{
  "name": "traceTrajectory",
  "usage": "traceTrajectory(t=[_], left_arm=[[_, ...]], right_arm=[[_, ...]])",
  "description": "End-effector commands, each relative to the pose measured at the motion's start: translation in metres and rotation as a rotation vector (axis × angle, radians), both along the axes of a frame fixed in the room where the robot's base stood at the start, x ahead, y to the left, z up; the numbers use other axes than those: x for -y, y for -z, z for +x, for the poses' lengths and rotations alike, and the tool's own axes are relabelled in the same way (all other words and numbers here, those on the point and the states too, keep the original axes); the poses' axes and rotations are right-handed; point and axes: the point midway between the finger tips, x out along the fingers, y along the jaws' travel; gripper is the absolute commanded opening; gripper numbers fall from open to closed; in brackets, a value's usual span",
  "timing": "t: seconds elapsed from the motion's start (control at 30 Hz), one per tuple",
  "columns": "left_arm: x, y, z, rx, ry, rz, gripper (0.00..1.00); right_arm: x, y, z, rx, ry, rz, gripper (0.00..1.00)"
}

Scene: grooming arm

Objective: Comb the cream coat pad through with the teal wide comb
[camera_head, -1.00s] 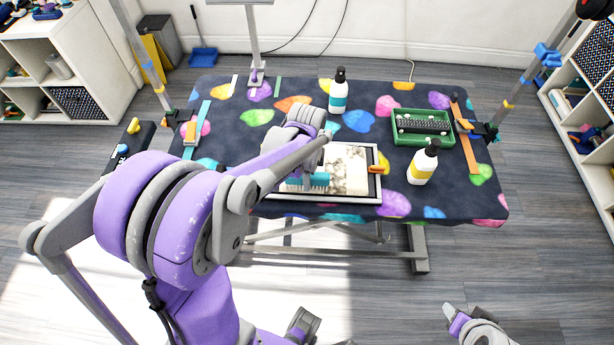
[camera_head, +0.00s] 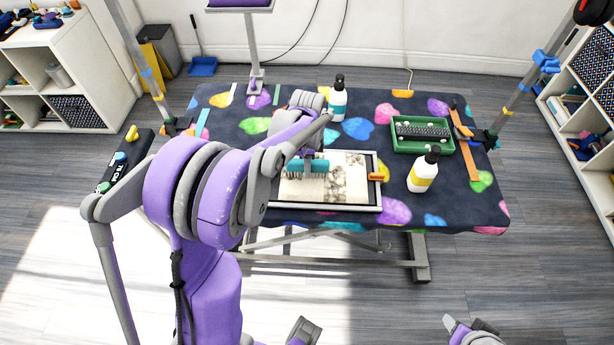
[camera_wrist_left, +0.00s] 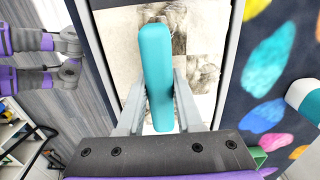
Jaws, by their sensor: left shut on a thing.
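The coat pad (camera_head: 305,191) lies in a pale-rimmed frame (camera_head: 330,207) near the front middle of the table. It is cream with dark mottled patches and also shows in the left wrist view (camera_wrist_left: 120,48). My left gripper (camera_head: 307,156) is shut on the teal wide comb (camera_head: 309,167), whose teeth point down at the pad's far left part. I cannot tell whether the teeth touch the pad. In the left wrist view the comb's teal back (camera_wrist_left: 157,70) sits between the two fingers. Part of my right arm shows at the bottom right; its jaw state is unclear.
An orange clip (camera_head: 376,177) sits at the frame's right edge. A yellow-labelled bottle (camera_head: 423,172) stands to the right, and a teal-labelled bottle (camera_head: 338,100) behind. A green tray (camera_head: 423,148) holds a dark, bristly object. A post stands at the table's back edge.

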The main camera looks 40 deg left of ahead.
Motion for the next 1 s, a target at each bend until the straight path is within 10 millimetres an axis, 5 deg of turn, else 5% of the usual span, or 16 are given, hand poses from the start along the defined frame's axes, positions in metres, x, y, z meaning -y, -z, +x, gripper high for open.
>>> traceTrajectory(t=[0.47,1.0], left_arm=[[-0.006,0.001,0.01,0.001,0.0,0.001,0.0],[-0.046,0.001,0.074,0.002,0.0,0.001,0.0]], right_arm=[[0.0,0.0,0.0,0.0,0.0,0.0,0.5],[0.0,-0.006,0.001,0.003,0.0,0.0,0.5]])
